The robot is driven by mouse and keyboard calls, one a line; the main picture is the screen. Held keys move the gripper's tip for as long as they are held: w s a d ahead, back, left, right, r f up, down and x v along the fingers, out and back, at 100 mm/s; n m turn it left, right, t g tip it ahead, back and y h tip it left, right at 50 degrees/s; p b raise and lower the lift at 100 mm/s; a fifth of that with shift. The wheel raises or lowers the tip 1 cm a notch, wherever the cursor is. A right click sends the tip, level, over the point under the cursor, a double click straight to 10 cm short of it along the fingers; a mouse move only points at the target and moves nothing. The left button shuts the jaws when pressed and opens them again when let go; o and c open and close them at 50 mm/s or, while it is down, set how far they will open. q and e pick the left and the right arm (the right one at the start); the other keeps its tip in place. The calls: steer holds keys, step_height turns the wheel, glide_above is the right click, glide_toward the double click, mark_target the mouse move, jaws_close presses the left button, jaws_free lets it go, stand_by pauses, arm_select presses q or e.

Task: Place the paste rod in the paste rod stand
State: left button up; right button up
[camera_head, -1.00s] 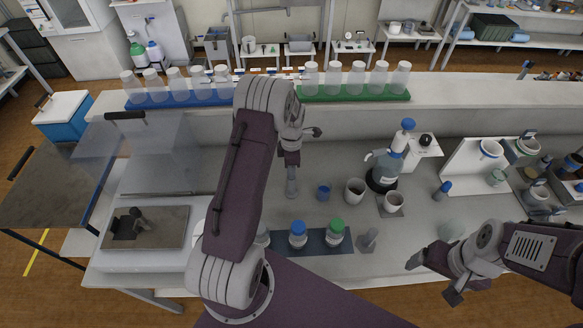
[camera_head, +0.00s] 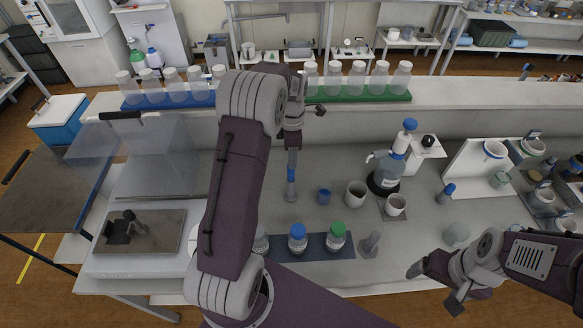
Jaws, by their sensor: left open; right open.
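An upright rod-like piece with a blue band (camera_head: 291,174), which looks like the paste rod, stands at the middle left of the bench. Its grey lower part (camera_head: 291,194) reaches the bench top; I cannot tell rod from stand there. My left gripper (camera_head: 291,158) is open, pointing down just above the blue part. Whether its fingertips still touch it cannot be told. A small grey upright holder (camera_head: 371,242) stands at the front, right of the bottle mat. My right gripper (camera_head: 432,289) is open and empty at the front right.
A blue cup (camera_head: 324,196), a white cup (camera_head: 355,193) and a blue-topped dispenser bottle (camera_head: 386,167) stand to the right. Blue- and green-capped bottles are on a dark mat (camera_head: 318,252) in front. Racks of tubes line the back shelf.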

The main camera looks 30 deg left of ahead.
arm_select(q)
steer(key=shift+r, duration=0.4)
steer(key=s+d+m, duration=0.5)
steer(key=s+m, duration=0.4)
steer(key=m, duration=0.3)
steer(key=s+d+m+t, duration=0.1)
steer(key=s+d+m, duration=0.4)
steer(key=s+m, duration=0.4)
steer(key=m, duration=0.3)
steer(key=shift+s+d+f, duration=0.3)
steer(key=shift+d+f, duration=0.05)
steer(key=shift+f, duration=0.05)
steer(key=f+b, duration=0.4)
steer(key=b, duration=0.1)
steer(key=shift+s+f, duration=0.2)
steer(key=shift+f, duration=0.2)
steer(key=shift+r+p, duration=0.35)
steer(key=shift+p, duration=0.05)
steer(key=shift+w, duration=0.15)
